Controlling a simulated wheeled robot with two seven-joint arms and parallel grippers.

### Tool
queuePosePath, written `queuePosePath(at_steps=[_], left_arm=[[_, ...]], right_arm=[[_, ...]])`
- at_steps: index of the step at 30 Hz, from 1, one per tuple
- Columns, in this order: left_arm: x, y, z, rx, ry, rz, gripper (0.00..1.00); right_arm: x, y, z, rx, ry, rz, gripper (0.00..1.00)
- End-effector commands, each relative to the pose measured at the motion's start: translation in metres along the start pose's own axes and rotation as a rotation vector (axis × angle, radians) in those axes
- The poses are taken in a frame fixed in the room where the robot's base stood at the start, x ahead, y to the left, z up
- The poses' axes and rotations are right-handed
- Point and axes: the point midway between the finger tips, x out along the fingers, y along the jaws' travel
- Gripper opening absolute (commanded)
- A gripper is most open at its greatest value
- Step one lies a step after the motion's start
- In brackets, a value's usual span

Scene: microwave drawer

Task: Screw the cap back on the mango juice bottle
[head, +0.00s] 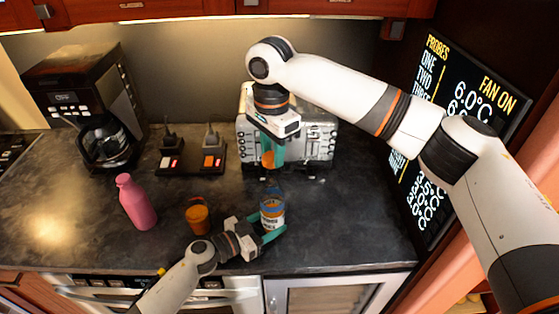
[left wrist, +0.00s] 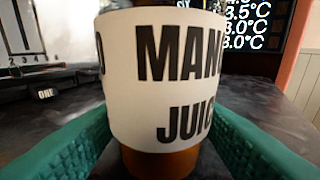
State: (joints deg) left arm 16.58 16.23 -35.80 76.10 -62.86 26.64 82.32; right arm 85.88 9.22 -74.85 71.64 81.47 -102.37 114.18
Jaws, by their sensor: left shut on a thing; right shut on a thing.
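The mango juice bottle (head: 272,216) stands upright on the dark counter, with a white label and an orange-brown body. Its label fills the left wrist view (left wrist: 165,75), where the words are partly cut off. My left gripper (head: 271,231) is shut around the bottle, with a teal finger on each side of it. My right gripper (head: 271,155) points down above the bottle, shut on a small orange cap (head: 268,160). A clear gap separates the cap from the bottle top. The bottle's opening is too small to make out.
A pink bottle (head: 136,203) and an orange cup (head: 197,217) stand left of the juice bottle. Behind are a coffee machine (head: 85,95), a dark stand with two items (head: 190,160) and a silver appliance (head: 315,140). The counter to the right is clear.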

Motion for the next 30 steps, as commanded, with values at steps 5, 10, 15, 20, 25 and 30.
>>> queuePosePath(at_steps=[5,10,15,20,25,30], left_arm=[[0.0,0.0,-0.001,-0.001,0.001,0.0,0.41],[0.0,0.0,-0.001,-0.001,0.001,0.0,0.41],[0.0,0.0,-0.001,-0.001,0.001,-0.001,0.41],[0.0,0.0,-0.001,-0.001,0.001,-0.001,0.41],[0.0,0.0,-0.001,-0.001,0.001,-0.001,0.41],[0.0,0.0,-0.001,-0.001,0.001,-0.001,0.41]], right_arm=[[0.0,0.0,0.0,-0.002,0.0,0.0,0.19],[0.0,0.0,-0.001,-0.003,0.001,-0.001,0.19],[0.011,-0.001,0.0,-0.002,0.0,-0.002,0.19],[0.022,-0.001,0.0,-0.003,0.0,-0.001,0.19],[0.032,0.0,0.0,-0.003,0.001,0.0,0.19],[0.037,0.0,0.0,-0.004,0.0,0.0,0.19]])
